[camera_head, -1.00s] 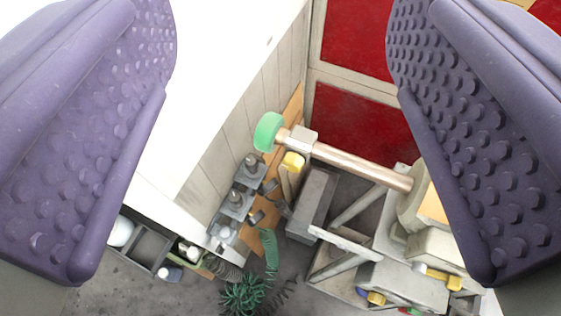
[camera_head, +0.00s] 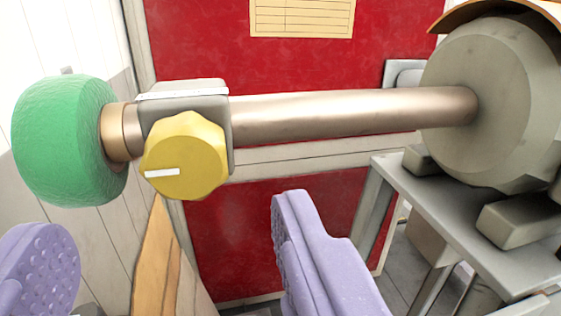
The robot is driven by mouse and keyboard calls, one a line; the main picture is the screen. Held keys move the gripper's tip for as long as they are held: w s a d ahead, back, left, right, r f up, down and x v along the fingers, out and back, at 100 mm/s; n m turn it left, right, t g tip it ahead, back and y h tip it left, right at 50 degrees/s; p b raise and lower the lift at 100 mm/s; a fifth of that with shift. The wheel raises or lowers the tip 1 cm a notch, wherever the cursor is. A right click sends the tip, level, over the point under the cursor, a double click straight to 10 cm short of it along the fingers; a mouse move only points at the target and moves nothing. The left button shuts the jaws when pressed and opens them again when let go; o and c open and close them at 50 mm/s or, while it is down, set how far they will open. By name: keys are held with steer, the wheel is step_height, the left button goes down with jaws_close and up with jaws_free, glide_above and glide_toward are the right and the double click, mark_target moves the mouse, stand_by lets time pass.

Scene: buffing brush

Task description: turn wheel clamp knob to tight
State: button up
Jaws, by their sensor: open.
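The wheel clamp knob (camera_head: 187,156) is yellow with a scalloped rim. A white mark lies nearly level on its left half. It sits on the front of a grey clamp block (camera_head: 184,97) around a bronze shaft (camera_head: 345,114). A green buffing wheel (camera_head: 68,140) is on the shaft's left end. My gripper (camera_head: 172,245) is open and empty. Its two purple padded fingers are wide apart, below the knob in the picture, one at lower left and one right of the knob. Neither finger touches the knob. No part of the knob's face is hidden.
A round grey machine housing (camera_head: 497,103) holds the shaft's right end on a grey stand (camera_head: 455,215). Red panels (camera_head: 262,235) stand behind, with a yellow paper sheet (camera_head: 302,17) on them. Space directly below the shaft looks clear.

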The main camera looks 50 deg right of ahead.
mark_target(184, 164)
steer(key=b+x, duration=0.1)
steer(key=x, duration=0.5)
steer(key=shift+c, duration=0.2)
steer(key=c, duration=1)
